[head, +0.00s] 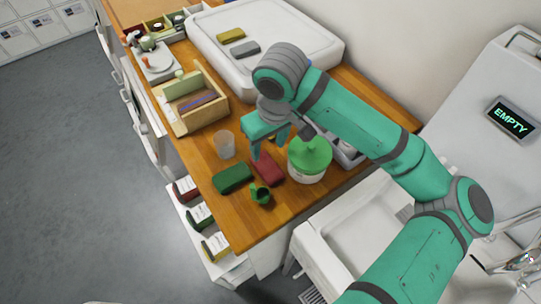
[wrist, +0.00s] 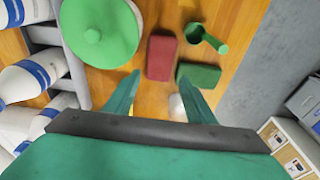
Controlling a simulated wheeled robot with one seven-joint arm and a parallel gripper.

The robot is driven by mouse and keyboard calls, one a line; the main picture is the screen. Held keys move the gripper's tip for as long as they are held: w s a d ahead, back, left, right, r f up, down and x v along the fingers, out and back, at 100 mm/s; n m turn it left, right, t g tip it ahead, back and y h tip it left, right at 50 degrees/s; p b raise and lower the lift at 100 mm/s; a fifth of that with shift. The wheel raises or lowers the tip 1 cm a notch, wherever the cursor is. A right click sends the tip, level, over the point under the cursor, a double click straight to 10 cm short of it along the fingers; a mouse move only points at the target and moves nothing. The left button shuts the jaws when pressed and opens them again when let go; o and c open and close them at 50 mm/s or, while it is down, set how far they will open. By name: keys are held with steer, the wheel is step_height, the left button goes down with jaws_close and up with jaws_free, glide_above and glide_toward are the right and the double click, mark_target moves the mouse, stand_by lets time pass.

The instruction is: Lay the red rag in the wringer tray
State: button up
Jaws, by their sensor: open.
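The red rag (head: 267,168) is a small folded block on the wooden counter, between a green rag (head: 233,177) and a green-lidded tub (head: 310,158). My gripper (head: 269,149) is above the counter at the rag's far end, partly covering it in the head view. In the wrist view the gripper (wrist: 160,82) is open and empty, with the red rag (wrist: 161,57) just beyond the fingertips. A large white rimmed tray (head: 215,55) at the back holds a yellow rag (head: 231,35) and a grey rag (head: 246,49); I cannot tell whether it is the wringer tray.
A green scoop-like cup (head: 260,194) stands near the front edge. A clear cup (head: 224,145) is left of my gripper, with a wooden box (head: 195,106) behind it. A grey bin of white bottles (wrist: 45,90) shows at left in the wrist view. A sink (head: 345,240) is at right.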

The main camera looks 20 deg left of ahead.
glide_above(267, 166)
step_height(267, 166, down, 4)
steer(key=shift+s+d+f, duration=0.15)
steer(key=shift+f, duration=2.8)
steer(key=c, duration=0.8)
